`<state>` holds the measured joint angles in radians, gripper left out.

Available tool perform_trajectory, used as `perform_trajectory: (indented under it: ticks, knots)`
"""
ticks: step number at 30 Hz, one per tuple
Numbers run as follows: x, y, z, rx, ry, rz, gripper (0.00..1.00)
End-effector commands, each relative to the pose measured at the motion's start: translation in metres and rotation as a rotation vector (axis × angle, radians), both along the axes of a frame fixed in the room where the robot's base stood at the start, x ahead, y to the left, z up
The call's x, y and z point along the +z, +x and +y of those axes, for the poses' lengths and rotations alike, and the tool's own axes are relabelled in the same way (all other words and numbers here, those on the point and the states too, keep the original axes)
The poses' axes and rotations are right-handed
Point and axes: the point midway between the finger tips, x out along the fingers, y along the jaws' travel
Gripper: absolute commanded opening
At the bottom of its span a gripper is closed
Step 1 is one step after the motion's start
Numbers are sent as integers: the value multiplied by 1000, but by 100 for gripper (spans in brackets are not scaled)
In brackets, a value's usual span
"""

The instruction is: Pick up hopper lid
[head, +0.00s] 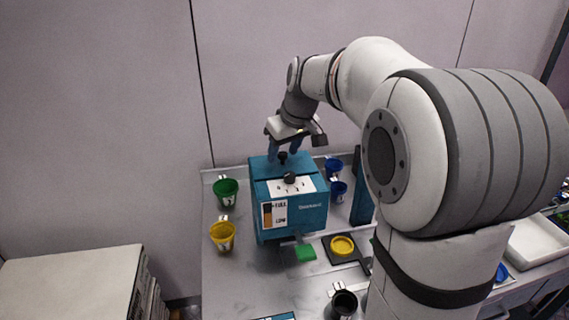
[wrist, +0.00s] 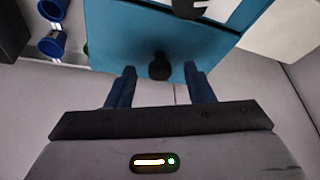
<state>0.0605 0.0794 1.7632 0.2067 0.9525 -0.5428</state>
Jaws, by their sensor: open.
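The hopper lid (head: 265,168) is the teal rear part of the top of a teal box-shaped machine (head: 304,218), with a small black knob (head: 282,158) on it. In the wrist view the lid (wrist: 115,45) fills the top middle, and its knob (wrist: 159,67) stands between the blue fingers with a gap on each side. My gripper (head: 283,151) is over the lid, pointing down. Its fingers (wrist: 159,72) are open and hold nothing. I cannot tell how far the fingertips are above the lid.
A green cup (head: 227,192) and a yellow cup (head: 222,235) hang left of the machine, and blue cups (head: 334,167) stand behind right. A yellow round dish (head: 342,245) sits on a dark plate in front. A dark cup (head: 344,303) is near the front. The metal table (head: 235,280) is clear at front left.

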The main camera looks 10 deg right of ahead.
Motion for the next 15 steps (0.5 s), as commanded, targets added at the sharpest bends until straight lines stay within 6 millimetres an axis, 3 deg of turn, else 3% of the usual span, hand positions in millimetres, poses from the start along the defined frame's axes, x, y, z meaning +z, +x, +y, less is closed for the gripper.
perform_trajectory:
  ticks: [5, 15]
  knots:
    - [0, 0, 0, 0, 0, 0, 48]
    - [0, 0, 1, 1, 0, 0, 21]
